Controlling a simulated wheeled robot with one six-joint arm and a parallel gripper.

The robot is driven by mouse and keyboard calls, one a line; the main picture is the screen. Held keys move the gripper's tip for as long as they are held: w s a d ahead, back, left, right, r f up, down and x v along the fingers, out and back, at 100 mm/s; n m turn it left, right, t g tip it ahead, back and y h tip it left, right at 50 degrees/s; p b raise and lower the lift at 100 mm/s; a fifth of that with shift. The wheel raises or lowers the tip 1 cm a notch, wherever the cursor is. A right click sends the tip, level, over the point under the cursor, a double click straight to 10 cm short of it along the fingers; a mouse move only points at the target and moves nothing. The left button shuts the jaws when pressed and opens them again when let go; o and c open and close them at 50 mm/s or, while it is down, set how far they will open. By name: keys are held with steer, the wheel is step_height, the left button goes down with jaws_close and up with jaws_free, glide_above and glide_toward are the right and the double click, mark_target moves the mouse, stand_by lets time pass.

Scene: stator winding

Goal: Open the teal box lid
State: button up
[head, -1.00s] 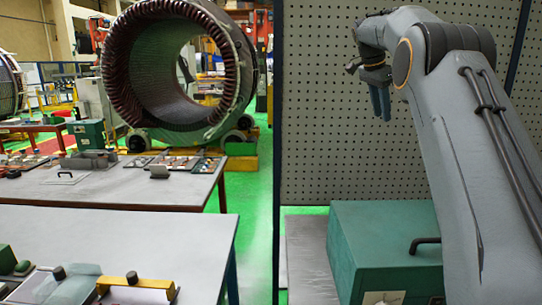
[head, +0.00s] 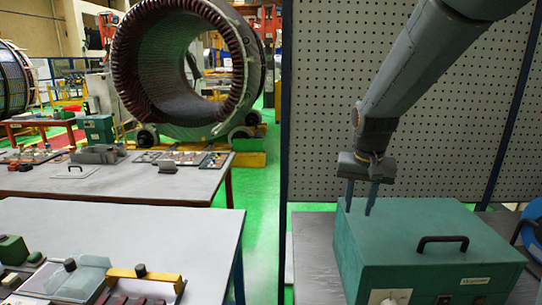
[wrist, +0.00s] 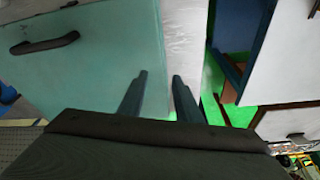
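The teal box (head: 410,268) stands on a grey table at the lower right of the head view. Its lid (head: 400,225) is shut and has a black handle (head: 443,241) on top. My gripper (head: 360,205) points down just above the far left corner of the lid, left of the handle, with its two fingers apart and nothing between them. In the wrist view the fingers (wrist: 157,95) are also apart and empty, over the lid's edge. The lid (wrist: 100,60) and its handle (wrist: 45,43) lie to the left there. I cannot tell whether a fingertip touches the lid.
The grey table (head: 318,262) has bare room left of the box. A perforated panel (head: 330,110) stands behind it. A blue round object (head: 530,232) is at the right edge. Other benches (head: 110,235) with parts and a large stator ring (head: 190,70) are at the left.

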steer(key=s+a+f+n, duration=0.2)
steer(key=s+f, duration=0.2)
steer(key=s, duration=0.5)
steer(key=s+a+f+n, duration=0.2)
steer(key=s+f, duration=0.3)
steer(key=s, duration=0.3)
step_height(320, 180, down, 10)
steer(key=g+b, duration=0.1)
steer(key=b, duration=0.8)
steer(key=shift+d+r+y, duration=0.15)
steer(key=shift+d+y, duration=0.05)
steer(key=shift+y, duration=0.2)
